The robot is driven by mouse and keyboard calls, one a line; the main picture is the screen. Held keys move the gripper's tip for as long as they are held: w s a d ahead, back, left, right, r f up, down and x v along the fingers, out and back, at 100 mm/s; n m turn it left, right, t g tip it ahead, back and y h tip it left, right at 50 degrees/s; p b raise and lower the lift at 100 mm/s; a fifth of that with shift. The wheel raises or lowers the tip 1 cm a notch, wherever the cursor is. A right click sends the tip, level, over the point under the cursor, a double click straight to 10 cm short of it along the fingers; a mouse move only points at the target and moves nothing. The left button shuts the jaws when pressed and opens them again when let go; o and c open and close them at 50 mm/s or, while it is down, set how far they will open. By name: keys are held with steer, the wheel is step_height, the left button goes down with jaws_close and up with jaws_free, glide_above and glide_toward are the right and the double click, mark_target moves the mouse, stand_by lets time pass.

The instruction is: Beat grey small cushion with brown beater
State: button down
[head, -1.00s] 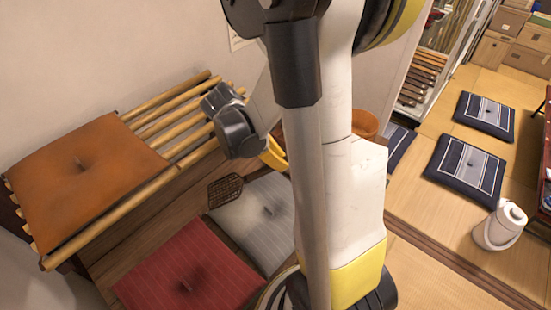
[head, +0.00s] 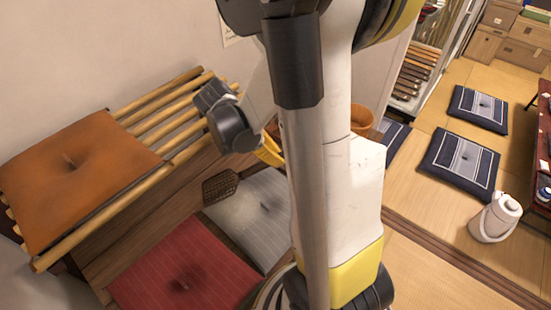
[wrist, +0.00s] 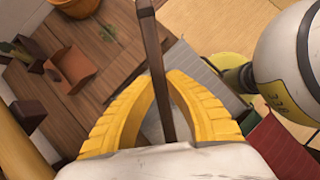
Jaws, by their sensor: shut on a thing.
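The grey small cushion (head: 262,222) lies on the wooden floor, beside a red cushion and left of my arm in the head view. It has a dark spot near its middle. The brown beater (head: 220,187) has a dark woven head, which shows over the grey cushion's upper left corner. I cannot tell whether it touches the cushion. My gripper (wrist: 165,100) has yellow fingers shut on the beater's brown handle (wrist: 153,45) in the wrist view. My arm hides part of the grey cushion in the head view.
The red cushion (head: 184,268) lies at the front. An orange cushion (head: 75,178) rests on a bamboo rack (head: 165,115) at the left. A wooden tub (head: 350,118) stands behind my arm.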

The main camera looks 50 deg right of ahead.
step_height(320, 180, down, 8)
steer(key=b, duration=0.8)
step_height(320, 180, up, 9)
steer(key=p, duration=0.7)
steer(key=shift+f, duration=0.2)
